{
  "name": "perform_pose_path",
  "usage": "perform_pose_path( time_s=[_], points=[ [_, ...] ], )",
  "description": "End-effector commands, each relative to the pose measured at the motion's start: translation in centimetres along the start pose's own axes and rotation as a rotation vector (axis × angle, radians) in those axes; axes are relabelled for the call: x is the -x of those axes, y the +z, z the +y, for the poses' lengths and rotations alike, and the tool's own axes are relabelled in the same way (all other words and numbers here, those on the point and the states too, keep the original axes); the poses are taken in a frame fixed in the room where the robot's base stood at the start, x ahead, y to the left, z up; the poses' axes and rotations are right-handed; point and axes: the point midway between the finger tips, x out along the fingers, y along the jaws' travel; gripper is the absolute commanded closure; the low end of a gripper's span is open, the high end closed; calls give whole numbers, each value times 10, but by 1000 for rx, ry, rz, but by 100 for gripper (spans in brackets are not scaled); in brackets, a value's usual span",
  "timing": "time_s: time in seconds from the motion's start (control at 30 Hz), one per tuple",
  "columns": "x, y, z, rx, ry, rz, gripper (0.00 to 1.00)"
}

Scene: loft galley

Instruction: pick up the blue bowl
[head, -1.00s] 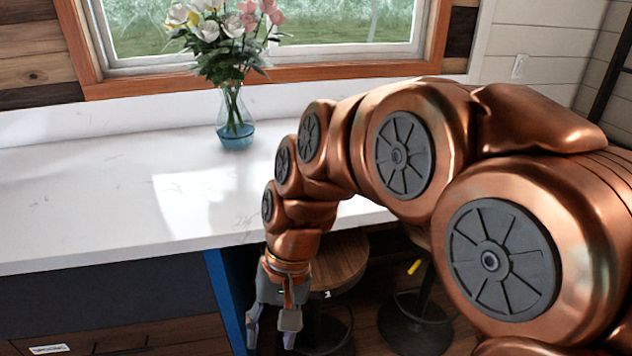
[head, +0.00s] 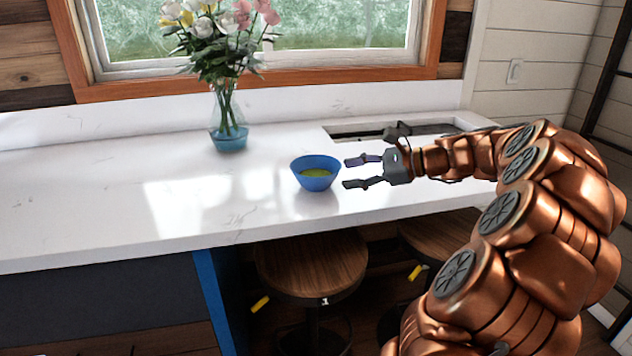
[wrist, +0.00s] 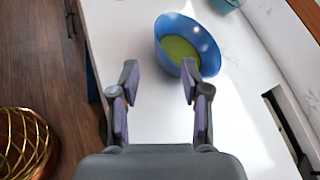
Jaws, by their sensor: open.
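The blue bowl (head: 316,182) stands upright on the white counter (head: 110,205), with something yellow-green inside it. My gripper (head: 354,172) is open and empty just to the right of the bowl, its fingers pointing toward it. In the wrist view the bowl (wrist: 172,28) lies ahead of my open gripper (wrist: 160,82). The right fingertip overlaps the bowl's near edge in that view, and I cannot tell whether it touches.
A glass vase (head: 229,125) of flowers stands on the counter at the back left. A dark recess (head: 385,131) lies behind my gripper. Wooden stools (head: 312,262) stand under the counter's front edge. The counter left of the bowl is clear.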

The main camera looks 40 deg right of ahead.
Motion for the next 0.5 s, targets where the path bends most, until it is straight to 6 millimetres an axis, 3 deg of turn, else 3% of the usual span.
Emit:
perform_pose_path(
  time_s=[0.17, 0.5],
  points=[
    [-10, -1, -2, -8, -6, -4, 53],
    [-56, -1, -2, -7, -4, -2, 53]
  ],
)
